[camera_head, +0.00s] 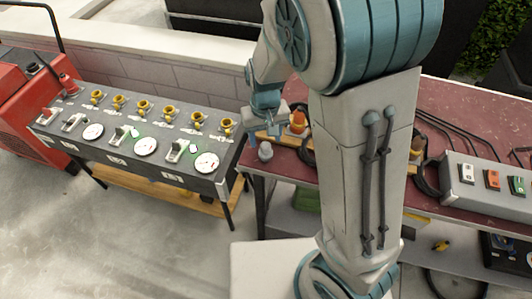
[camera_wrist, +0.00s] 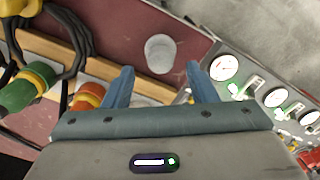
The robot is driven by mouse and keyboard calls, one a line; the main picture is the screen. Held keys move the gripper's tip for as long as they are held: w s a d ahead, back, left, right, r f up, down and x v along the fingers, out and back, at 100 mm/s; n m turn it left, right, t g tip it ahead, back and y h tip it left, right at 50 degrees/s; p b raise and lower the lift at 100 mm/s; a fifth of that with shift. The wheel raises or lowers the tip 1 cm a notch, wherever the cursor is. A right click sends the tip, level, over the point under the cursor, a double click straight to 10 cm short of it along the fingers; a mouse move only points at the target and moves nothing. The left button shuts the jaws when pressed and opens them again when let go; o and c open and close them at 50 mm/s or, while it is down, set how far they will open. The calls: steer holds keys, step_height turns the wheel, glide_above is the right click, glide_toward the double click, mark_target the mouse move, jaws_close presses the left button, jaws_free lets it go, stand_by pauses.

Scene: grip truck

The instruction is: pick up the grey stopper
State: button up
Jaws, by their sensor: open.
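The grey stopper (camera_head: 265,151) is a small pale cylinder standing near the left front corner of the dark red table (camera_head: 460,110). In the wrist view the stopper (camera_wrist: 160,53) shows just beyond the gap between my fingertips. My gripper (camera_wrist: 160,70) is open, with its two blue fingers apart and nothing between them. In the head view my gripper (camera_head: 268,112) hangs above and behind the stopper, partly hidden by my own arm. I cannot tell how high the fingers are above it.
A wooden strip with an orange connector (camera_head: 299,121) lies right of the stopper; a green and yellow connector (camera_wrist: 30,88) shows in the wrist view. A gauge panel (camera_head: 150,135) stands left of the table. A grey switch box (camera_head: 485,186) sits at right. Black cables lie on the table.

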mark_target(266, 145)
steer(key=shift+s+f, duration=0.2)
steer(key=shift+f, duration=0.45)
steer(key=f, duration=0.4)
steer(key=shift+s+f, duration=0.15)
steer(key=shift+s, duration=0.05)
steer(key=c, duration=0.8)
